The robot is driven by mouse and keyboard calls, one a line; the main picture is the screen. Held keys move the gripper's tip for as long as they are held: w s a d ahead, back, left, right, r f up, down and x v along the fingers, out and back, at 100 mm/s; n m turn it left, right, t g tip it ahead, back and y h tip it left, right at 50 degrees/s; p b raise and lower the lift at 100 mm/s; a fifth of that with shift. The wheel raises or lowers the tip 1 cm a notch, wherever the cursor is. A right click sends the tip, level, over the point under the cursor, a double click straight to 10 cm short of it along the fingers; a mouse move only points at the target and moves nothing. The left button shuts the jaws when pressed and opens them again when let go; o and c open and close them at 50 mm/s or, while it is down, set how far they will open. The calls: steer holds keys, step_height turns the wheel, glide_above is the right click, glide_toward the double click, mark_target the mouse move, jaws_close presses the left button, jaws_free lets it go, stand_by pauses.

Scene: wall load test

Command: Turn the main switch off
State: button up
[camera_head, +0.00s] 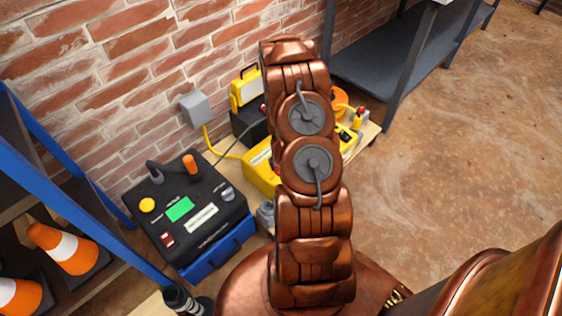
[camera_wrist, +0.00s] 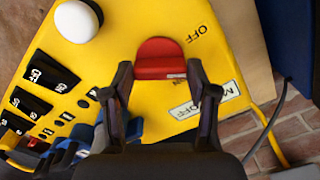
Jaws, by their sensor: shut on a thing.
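The red main switch (camera_wrist: 160,58) sits on a yellow panel (camera_wrist: 150,22) in the wrist view. My gripper (camera_wrist: 160,75) has one finger at each side of the red switch and is shut on it. An OFF mark (camera_wrist: 197,33) is printed to the right of the switch. In the head view, yellow casing (camera_head: 262,172) shows beside my arm, which hides the switch and my gripper.
In the head view, a black-topped test box (camera_head: 187,207), a grey wall box (camera_head: 196,107) and blue shelving (camera_head: 112,232) stand left. Open floor (camera_head: 450,170) lies right.

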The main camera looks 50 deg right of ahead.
steer(key=n+p, duration=0.1)
steer(key=n, duration=0.2)
steer(key=shift+n, duration=0.3)
steer(key=shift+n+p, duration=0.6)
steer(key=shift+n, duration=1.1)
steer(key=o, duration=1.2)
steer(key=shift+c, duration=0.2)
steer(key=shift+r, duration=0.15)
step_height(320, 180, up, 12)
